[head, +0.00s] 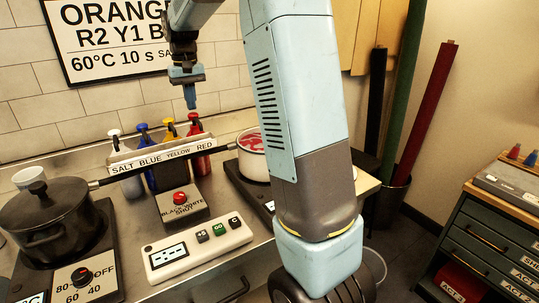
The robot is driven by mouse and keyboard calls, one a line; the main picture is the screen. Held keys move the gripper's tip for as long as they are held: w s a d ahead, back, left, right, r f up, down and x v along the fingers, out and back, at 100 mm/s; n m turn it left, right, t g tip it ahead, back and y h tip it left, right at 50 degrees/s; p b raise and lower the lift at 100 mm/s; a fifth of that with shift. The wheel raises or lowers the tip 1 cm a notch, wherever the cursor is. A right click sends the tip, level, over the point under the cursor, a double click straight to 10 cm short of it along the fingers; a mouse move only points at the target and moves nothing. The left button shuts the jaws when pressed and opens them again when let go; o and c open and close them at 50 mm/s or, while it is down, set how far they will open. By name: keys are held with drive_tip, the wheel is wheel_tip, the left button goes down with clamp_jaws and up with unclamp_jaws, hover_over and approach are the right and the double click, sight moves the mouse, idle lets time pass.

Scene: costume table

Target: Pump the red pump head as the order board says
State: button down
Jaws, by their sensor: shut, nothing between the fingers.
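The red pump head (194,119) tops the rightmost bottle in a rack labelled SALT, BLUE, YELLOW, RED (160,158). The order board (100,45) on the wall reads ORANGE, R2 Y1 B and, below, 60°C 10 s SA; its right part is hidden behind my arm. My gripper (191,104) is shut and empty, pointing down. In the picture it is just above the red pump head; I cannot tell whether they touch.
White (115,134), blue (142,128) and yellow (168,122) pump heads stand left of the red one. A black lidded pot (45,215) is front left. A white pot with red contents (252,163) is right of the rack. A button box (182,205) and timer panel (197,249) lie in front.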

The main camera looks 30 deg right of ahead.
drive_tip(key=shift+r, duration=0.1)
idle(0.5)
drive_tip(key=shift+r, duration=2.95)
drive_tip(key=s+f+t, duration=0.2)
drive_tip(key=s, duration=1.5)
drive_tip(key=s+d+f+t, duration=0.1)
drive_tip(key=s+f+t, duration=0.1)
drive_tip(key=s, duration=1.6)
drive_tip(key=shift+d+f+t, duration=0.25)
drive_tip(key=shift+f+t, duration=0.05)
drive_tip(key=shift+t, duration=0.5)
